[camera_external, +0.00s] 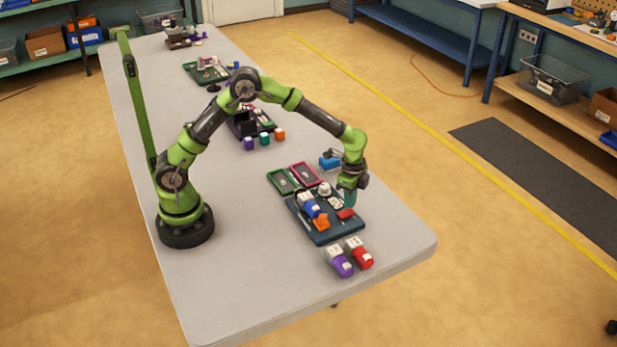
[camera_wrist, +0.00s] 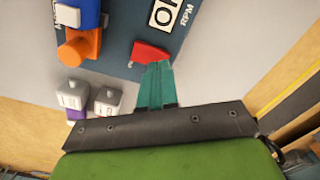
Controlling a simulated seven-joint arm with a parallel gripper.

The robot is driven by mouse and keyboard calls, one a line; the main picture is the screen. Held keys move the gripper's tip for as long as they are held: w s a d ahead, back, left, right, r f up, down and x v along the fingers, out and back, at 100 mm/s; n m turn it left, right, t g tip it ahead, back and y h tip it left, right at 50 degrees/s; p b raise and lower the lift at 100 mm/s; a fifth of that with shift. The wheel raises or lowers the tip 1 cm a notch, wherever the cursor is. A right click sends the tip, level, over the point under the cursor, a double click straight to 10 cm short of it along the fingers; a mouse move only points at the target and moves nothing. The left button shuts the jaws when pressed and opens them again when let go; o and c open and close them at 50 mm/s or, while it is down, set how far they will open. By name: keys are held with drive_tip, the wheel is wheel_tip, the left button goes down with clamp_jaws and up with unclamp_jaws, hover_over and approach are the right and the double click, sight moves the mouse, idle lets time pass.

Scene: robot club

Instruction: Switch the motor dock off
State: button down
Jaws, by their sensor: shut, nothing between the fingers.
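The motor dock is a dark blue board (camera_external: 305,231), at the top of the wrist view (camera_wrist: 118,58). It bears a blue and orange motor unit (camera_external: 316,214), cut off at top left in the wrist view (camera_wrist: 80,45). A red switch piece (camera_external: 346,213) sits near its edge; the wrist view shows it as a red wedge (camera_wrist: 150,52). A white display (camera_wrist: 170,14) beside "RPM" starts with "O"; the rest is cut off. My gripper (camera_external: 349,198) is shut and empty, its teal fingertips (camera_wrist: 156,68) right at the red switch. I cannot tell whether they touch.
A purple motor (camera_external: 341,262) and a red motor (camera_external: 360,255) lie by the board's near edge. A green tray (camera_external: 284,181), a pink tray (camera_external: 305,173) and a blue item (camera_external: 329,162) lie behind. The table (camera_external: 400,238) is clear to the right.

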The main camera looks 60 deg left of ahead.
sight(345, 210)
drive_tip(key=shift+f, duration=1)
idle(0.6)
drive_tip(key=shift+r, duration=3.55)
drive_tip(key=shift+s+f, duration=0.1)
drive_tip(key=shift+f, duration=0.2)
drive_tip(key=shift+s+a+f+n, duration=0.2)
drive_tip(key=shift+s+a+n, duration=0.1)
drive_tip(key=shift+s+a, duration=0.15)
drive_tip(key=s+a+r+n+t+y, duration=0.1)
drive_tip(key=s+a+r+n+t, duration=0.2)
drive_tip(key=s+a+r, duration=0.4)
drive_tip(key=s+a+r+n+t+y, duration=0.1)
drive_tip(key=s+a+r+n+t, duration=0.3)
drive_tip(key=s+a+r, duration=0.4)
drive_tip(key=s+a, duration=0.4)
drive_tip(key=a, duration=0.2)
drive_tip(key=shift+s+a, duration=0.15)
drive_tip(key=shift+s, duration=0.2)
